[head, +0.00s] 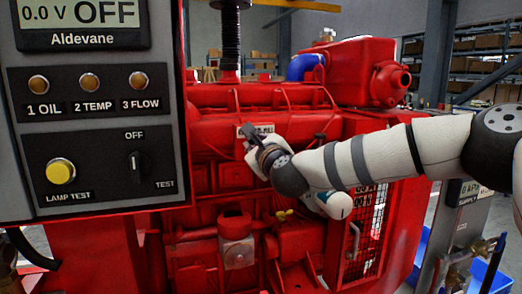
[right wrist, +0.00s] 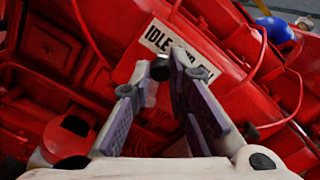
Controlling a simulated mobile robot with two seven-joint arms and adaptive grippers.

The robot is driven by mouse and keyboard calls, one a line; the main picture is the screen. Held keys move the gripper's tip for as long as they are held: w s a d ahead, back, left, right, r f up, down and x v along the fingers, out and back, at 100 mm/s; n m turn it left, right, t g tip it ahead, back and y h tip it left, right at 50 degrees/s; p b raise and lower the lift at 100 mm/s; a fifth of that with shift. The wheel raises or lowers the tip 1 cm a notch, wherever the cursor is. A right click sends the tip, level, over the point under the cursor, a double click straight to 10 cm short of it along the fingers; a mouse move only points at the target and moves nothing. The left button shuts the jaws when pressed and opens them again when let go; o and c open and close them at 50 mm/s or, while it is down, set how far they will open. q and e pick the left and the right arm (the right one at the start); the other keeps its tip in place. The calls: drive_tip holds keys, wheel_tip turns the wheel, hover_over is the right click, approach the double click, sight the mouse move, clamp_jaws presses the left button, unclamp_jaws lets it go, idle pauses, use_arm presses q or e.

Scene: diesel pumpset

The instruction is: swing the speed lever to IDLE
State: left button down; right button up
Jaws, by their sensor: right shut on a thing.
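The red diesel engine (head: 230,120) fills the middle of the head view. A white label plate (right wrist: 172,42) on it reads IDLE at its left end in the right wrist view; its other end is partly covered by my finger. My right gripper (head: 252,140) reaches in from the right, just below the plate. The rest of the lever is hidden. My left gripper is out of view.
A grey control panel (head: 95,115) with lamps and a switch stands close at the left. A red wire-mesh guard (head: 365,235) is below my right forearm. A blue cap (head: 303,67) sits on top of the engine. A gauge stand with brass fittings (head: 470,255) stands at the right.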

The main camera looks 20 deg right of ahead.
drive_tip(key=shift+a, duration=0.2)
drive_tip(key=shift+a+f, duration=0.25)
drive_tip(key=shift+a, duration=0.1)
drive_tip(key=o, duration=0.6)
drive_tip(key=shift+c, duration=0.2)
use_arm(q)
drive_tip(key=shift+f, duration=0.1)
